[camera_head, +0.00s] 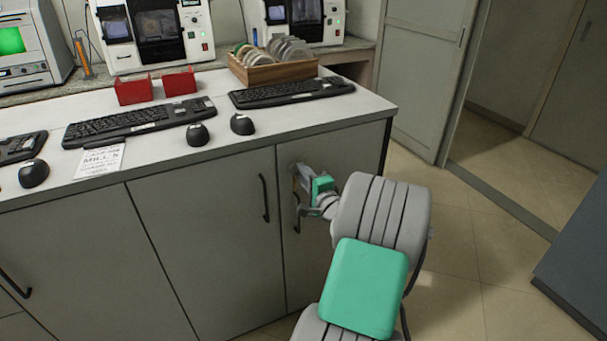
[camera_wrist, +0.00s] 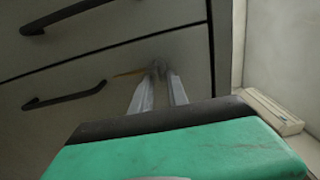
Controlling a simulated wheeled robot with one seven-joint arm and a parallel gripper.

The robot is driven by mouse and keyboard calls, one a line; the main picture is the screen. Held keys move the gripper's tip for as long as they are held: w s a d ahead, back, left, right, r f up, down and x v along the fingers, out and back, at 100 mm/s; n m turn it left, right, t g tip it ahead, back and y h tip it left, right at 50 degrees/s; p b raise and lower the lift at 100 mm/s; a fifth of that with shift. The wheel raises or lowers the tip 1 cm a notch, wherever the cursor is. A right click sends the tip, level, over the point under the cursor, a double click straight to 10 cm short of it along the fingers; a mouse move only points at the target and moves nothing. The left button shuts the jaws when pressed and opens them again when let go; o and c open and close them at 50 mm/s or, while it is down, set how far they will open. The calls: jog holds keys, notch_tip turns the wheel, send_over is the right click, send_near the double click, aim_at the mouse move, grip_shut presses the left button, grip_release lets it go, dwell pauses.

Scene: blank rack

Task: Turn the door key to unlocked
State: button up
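My gripper (camera_head: 303,174) reaches to the upper part of the right-hand grey cabinet door (camera_head: 345,160), near its black handle (camera_head: 297,212). In the wrist view, the two thin grey fingers of my gripper (camera_wrist: 160,78) point at the door face with a gap between them. A small grey key or lock (camera_wrist: 159,66) shows at their tips, apparently between them. It is too small and blurred to tell which way the key is turned. A thin tan strip (camera_wrist: 130,72) sticks out beside it. In the head view, my gripper hides the key.
A worktop (camera_head: 270,125) above the doors holds keyboards (camera_head: 292,92), mice (camera_head: 242,124), red bins (camera_head: 134,90) and a wooden rack (camera_head: 275,72). A neighbouring door has a black handle (camera_head: 264,198). Open floor (camera_head: 450,230) lies to the right, with a dark block (camera_head: 580,255) at its edge.

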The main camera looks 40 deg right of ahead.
jog(key=shift+o, duration=0.4)
jog(key=v, duration=0.7)
jog(key=shift+s+b, duration=0.3)
jog(key=shift+s, duration=0.1)
jog(key=shift+a, duration=0.2)
